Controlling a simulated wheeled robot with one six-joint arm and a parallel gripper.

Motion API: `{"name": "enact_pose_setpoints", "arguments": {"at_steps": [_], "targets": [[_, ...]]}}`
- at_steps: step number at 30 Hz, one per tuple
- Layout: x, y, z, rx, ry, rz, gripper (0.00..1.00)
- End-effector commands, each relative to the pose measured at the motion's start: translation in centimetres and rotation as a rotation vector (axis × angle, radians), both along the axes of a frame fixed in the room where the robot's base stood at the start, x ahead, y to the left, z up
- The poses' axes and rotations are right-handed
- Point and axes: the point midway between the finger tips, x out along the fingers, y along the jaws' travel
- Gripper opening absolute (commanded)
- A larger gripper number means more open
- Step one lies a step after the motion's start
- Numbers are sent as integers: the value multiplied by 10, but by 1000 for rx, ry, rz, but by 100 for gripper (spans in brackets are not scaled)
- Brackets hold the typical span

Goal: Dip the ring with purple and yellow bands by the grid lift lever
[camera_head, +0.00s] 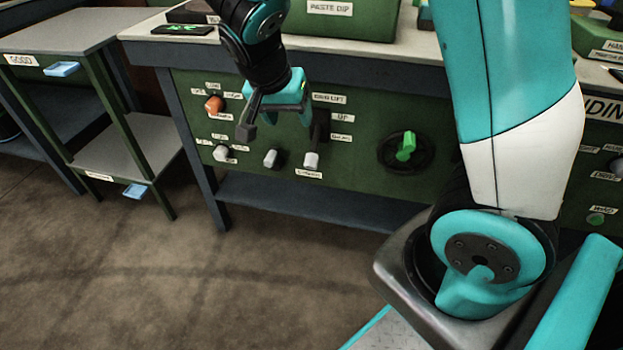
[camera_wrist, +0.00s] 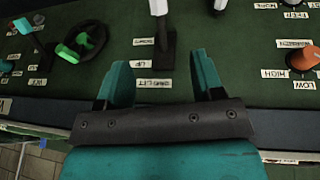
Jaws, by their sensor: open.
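The grid lift lever has a white handle (camera_head: 311,160) and a dark slotted plate (camera_head: 320,128) on the green front panel. In the wrist view its handle (camera_wrist: 158,7) points towards the DOWN side, away from the UP label (camera_wrist: 145,63). My gripper (camera_head: 276,118) is in front of the panel, left of the lever in the head view. In the wrist view my gripper (camera_wrist: 160,68) is open and empty, and the lever plate (camera_wrist: 166,48) lies ahead between the fingers. The handle is beyond the fingertips. The ring with purple and yellow bands is not in view.
A green PASTE DIP box (camera_head: 340,18) stands on the bench top. An orange knob (camera_head: 213,105), a white knob (camera_head: 270,158) and a green dial handle (camera_head: 405,147) stick out of the panel. A shelf stand (camera_head: 110,158) is at the left. The floor in front is clear.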

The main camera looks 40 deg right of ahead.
Motion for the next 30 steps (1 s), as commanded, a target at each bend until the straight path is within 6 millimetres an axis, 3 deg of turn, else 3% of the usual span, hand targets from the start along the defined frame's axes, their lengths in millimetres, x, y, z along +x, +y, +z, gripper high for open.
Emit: {"name": "enact_pose_setpoints", "arguments": {"at_steps": [8,24,30], "targets": [[6,-15,-32,-27,-12,-49,61],[18,-61,-141,-25,-14,-45,61],[21,-70,-162,-24,-13,-43,61]]}}
